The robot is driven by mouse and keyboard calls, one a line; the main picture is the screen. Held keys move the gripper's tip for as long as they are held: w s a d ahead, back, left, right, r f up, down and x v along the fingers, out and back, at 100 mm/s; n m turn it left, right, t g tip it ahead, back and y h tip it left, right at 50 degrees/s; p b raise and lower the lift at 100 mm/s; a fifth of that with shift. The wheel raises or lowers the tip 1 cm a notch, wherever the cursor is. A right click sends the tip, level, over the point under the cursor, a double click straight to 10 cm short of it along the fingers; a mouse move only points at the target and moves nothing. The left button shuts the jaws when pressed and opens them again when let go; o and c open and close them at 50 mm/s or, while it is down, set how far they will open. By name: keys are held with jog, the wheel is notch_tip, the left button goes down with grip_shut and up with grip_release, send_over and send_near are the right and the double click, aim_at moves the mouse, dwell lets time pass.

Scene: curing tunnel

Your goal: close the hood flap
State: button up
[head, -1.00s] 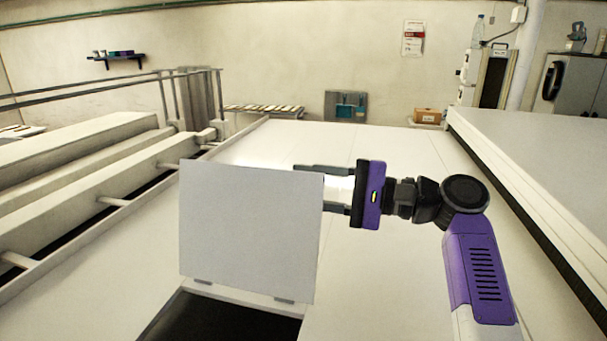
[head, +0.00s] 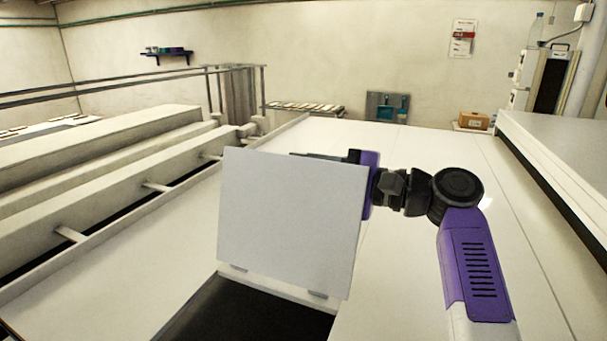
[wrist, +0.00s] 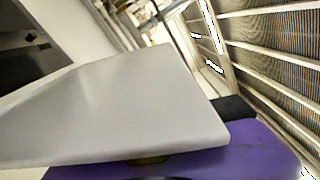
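The hood flap (head: 290,215) is a flat pale-grey panel standing nearly upright on two small hinges at its lower edge. A dark opening (head: 255,312) in the white hood top lies in front of it, uncovered. My gripper (head: 322,156) is behind the flap's upper right part, pointing left. One dark finger shows just above the flap's top edge, set at the outer edge of the purple palm, as in an open gripper; the other finger is hidden. In the wrist view the flap (wrist: 120,105) fills the middle, close in front of the purple gripper body. Contact cannot be told.
The white hood surface (head: 420,270) is clear around the flap. A raised white housing (head: 565,150) runs along the right. Rails and beams (head: 110,195) run along the left. A cardboard box (head: 473,121) and a blue-grey bin (head: 387,106) stand at the back.

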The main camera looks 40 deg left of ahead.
grip_shut()
jog(key=shift+f, duration=0.1)
dwell(1.2)
